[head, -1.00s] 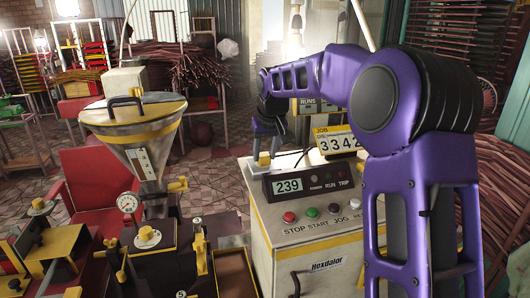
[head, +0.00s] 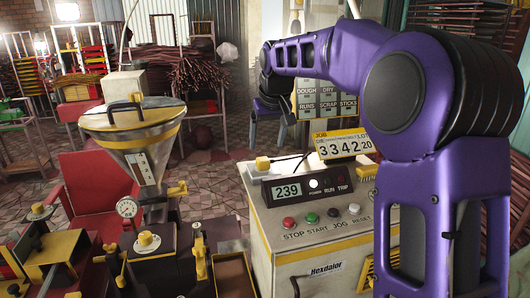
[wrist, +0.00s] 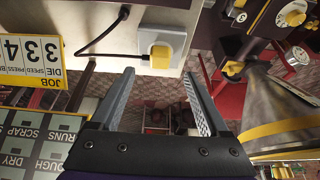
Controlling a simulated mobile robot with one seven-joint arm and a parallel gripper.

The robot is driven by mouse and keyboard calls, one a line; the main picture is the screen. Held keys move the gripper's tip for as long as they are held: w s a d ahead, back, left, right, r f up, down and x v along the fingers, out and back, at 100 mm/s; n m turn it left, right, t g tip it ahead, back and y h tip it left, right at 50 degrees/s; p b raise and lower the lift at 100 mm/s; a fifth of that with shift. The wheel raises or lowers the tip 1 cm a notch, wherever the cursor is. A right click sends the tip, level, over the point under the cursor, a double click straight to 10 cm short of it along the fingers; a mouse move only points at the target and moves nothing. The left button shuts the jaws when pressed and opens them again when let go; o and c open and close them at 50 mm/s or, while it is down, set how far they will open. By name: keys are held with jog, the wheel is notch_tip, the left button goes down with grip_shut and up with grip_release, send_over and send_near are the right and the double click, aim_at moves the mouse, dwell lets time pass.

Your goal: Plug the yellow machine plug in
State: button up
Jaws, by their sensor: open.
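The yellow plug (wrist: 160,56) sits in the white socket block (wrist: 162,38) on top of the grey cabinet, with its black cord (wrist: 98,36) trailing off to the left. In the head view the plug (head: 262,164) stands at the cabinet's back left, beside the display box. My gripper (wrist: 159,74) is open and empty, its two fingers apart, with a clear gap between them and the plug.
A job sign (head: 342,145) stands behind the display box. A row of coloured buttons (head: 320,216) is on the cabinet front. A metal hopper (head: 135,140) and yellow-knobbed machine (head: 148,245) stand to the left. Open floor (head: 220,180) lies behind the cabinet.

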jog(key=p+v, duration=0.1)
jog(key=v, duration=0.9)
jog(key=shift+d, duration=0.15)
